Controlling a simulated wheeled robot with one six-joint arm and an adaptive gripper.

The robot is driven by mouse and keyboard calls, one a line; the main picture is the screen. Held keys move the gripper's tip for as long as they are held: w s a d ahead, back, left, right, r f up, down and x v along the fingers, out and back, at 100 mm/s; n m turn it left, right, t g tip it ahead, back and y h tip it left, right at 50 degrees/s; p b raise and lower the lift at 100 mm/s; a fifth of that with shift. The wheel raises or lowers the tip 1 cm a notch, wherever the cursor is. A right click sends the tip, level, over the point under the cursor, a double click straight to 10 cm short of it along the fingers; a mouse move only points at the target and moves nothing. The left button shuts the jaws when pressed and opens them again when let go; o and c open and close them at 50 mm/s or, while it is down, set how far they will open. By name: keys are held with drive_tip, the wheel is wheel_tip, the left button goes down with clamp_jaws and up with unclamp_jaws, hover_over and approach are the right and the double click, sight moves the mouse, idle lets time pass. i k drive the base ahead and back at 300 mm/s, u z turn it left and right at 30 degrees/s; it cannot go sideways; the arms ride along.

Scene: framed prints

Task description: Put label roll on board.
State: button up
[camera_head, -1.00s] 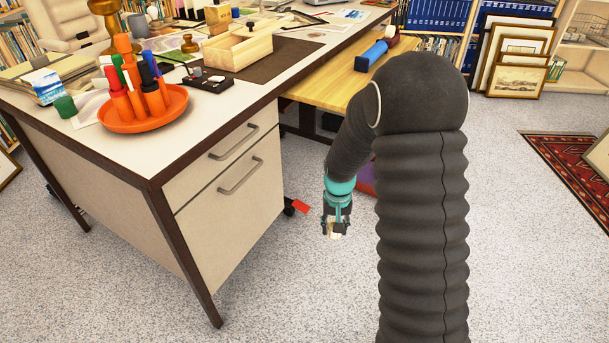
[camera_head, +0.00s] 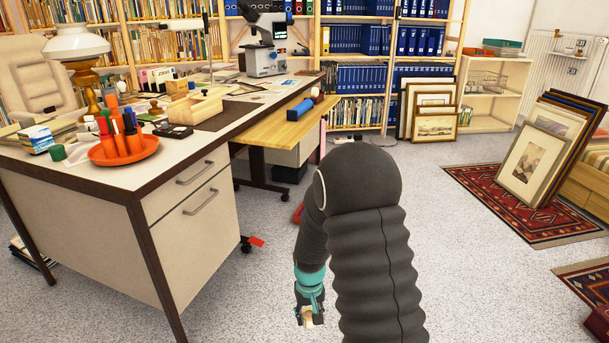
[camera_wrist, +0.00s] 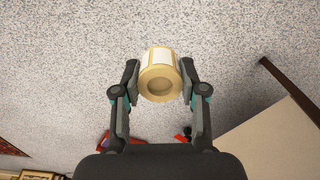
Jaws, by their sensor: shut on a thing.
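The label roll (camera_wrist: 160,84), a short cream and tan cylinder with a round hollow in its end, sits between the two fingers of my gripper (camera_wrist: 160,80) in the wrist view. The fingers are shut on its sides. In the head view my gripper (camera_head: 308,318) hangs low over the carpet, right of the desk, and the label roll (camera_head: 306,314) shows as a small pale patch. A yellow wooden surface (camera_head: 262,137) at the desk's right side may be the board; I cannot tell for sure. A blue cylinder with a red end lies on it.
The white desk (camera_head: 110,180) with drawers stands at left, holding an orange pen tray (camera_head: 125,158), a wooden box (camera_head: 193,110) and a lamp (camera_head: 77,50). Framed prints (camera_head: 540,150) lean at right by a red rug (camera_head: 500,195).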

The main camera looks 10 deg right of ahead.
sight(282, 129)
drive_tip(key=u, duration=0.8)
drive_tip(key=k, duration=0.1)
drive_tip(key=z, duration=2.1)
drive_tip(key=i, duration=1.6)
drive_tip(key=u, duration=0.35)
